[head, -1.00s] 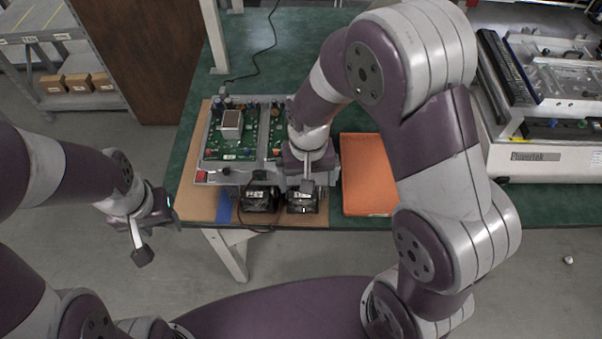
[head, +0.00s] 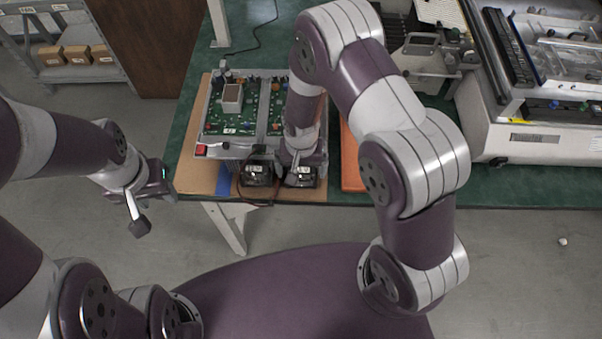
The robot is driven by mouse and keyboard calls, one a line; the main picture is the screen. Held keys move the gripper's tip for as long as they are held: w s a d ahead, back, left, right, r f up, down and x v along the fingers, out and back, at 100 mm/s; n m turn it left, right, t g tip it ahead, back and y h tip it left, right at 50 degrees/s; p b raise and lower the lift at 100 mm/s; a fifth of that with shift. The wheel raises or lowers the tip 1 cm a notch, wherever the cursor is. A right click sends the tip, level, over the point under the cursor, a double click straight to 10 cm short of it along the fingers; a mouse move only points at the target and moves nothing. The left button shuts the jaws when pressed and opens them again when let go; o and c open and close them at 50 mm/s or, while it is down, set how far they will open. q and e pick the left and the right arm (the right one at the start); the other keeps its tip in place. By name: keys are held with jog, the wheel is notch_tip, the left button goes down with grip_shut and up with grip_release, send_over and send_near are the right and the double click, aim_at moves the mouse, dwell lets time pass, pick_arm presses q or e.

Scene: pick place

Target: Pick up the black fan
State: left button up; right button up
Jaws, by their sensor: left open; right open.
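Two black fans sit side by side near the front edge of the table, in front of the circuit board. The left fan (head: 256,174) shows clearly, with a dark cable by it. The right fan (head: 303,180) is partly hidden by my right gripper (head: 293,166). That gripper is open and points down at the right fan, very close over it. Its fingertips are hard to make out, and I cannot tell whether they touch the fan. My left gripper (head: 142,212) is open and empty, off the table's left front corner above the floor.
A green circuit board (head: 233,112) in a grey frame stands behind the fans. A large white machine (head: 545,148) fills the table's right side.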

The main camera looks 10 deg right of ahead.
jog(key=shift+w, duration=0.1)
jog(key=shift+d, duration=0.1)
jog(key=shift+c, duration=0.7)
jog(key=c, duration=0.7)
jog(key=shift+r, duration=0.15)
notch_tip(320, 180, up, 10)
jog(key=shift+f, duration=0.1)
notch_tip(320, 180, up, 4)
jog(key=p, duration=0.4)
send_over(302, 168)
